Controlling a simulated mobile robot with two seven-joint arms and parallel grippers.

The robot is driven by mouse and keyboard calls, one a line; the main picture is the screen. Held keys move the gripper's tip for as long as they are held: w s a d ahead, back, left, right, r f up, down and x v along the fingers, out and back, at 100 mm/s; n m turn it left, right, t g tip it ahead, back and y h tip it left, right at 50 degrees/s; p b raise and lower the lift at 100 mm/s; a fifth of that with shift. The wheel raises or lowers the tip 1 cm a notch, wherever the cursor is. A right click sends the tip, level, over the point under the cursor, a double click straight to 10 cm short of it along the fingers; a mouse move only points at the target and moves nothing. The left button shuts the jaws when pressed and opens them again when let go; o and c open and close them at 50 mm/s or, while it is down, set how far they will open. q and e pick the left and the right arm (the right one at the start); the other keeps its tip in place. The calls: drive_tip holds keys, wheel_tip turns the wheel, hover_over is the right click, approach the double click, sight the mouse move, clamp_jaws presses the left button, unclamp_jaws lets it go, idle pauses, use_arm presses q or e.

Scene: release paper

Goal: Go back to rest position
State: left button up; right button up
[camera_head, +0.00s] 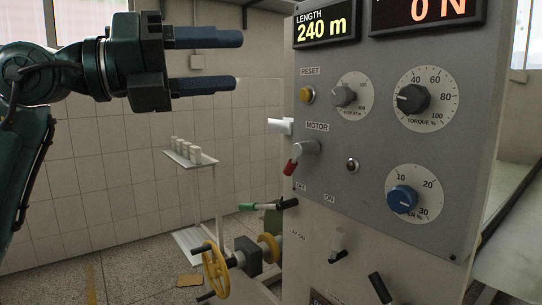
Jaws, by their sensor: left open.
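My left gripper (238,61) is at the upper left, reaching in from the left edge. Its two dark blue fingers are spread apart and point right, with nothing between them. The fingertips are apart from the grey control panel (330,108), left of its edge in the picture. My right gripper does not show.
The panel carries a yellow reset button (307,95), a red-tipped motor switch (304,152), a blue dial (403,199) and black dials. Below it are a yellow handwheel (215,270) and a green-handled lever (270,205). A white stand (197,160) holds several small pale cylinders by the tiled wall.

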use_arm(q)
drive_tip(key=w+a+f+n+t+y+p, duration=0.25)
drive_tip(key=f+n+t, duration=0.25)
drive_tip(key=f+n, duration=0.5)
drive_tip(key=w+a+f+n+t+y+p, duration=0.1)
drive_tip(key=a+f+n+t+y+p, duration=0.2)
drive_tip(key=f+n, duration=0.75)
drive_tip(key=w+a+f+n+t+y+p, duration=0.1)
drive_tip(key=f+n+t+y+p, duration=0.2)
drive_tip(key=f+n+t, duration=0.5)
drive_tip(key=s+f+n+g+y+p, duration=0.1)
drive_tip(key=s+f+n+g+y, duration=0.1)
drive_tip(key=s+f+n+g, duration=0.3)
drive_tip(key=s+a+f+n+g+y+p, duration=0.1)
drive_tip(key=s+f+n+g, duration=0.4)
drive_tip(key=s+f, duration=0.9)
wheel_tip(320, 180, down, 8)
drive_tip(key=shift+s+a+r+g+y+p, duration=0.2)
drive_tip(key=shift+s+r+g+y+p, duration=0.1)
drive_tip(key=shift+g+y+p, duration=0.75)
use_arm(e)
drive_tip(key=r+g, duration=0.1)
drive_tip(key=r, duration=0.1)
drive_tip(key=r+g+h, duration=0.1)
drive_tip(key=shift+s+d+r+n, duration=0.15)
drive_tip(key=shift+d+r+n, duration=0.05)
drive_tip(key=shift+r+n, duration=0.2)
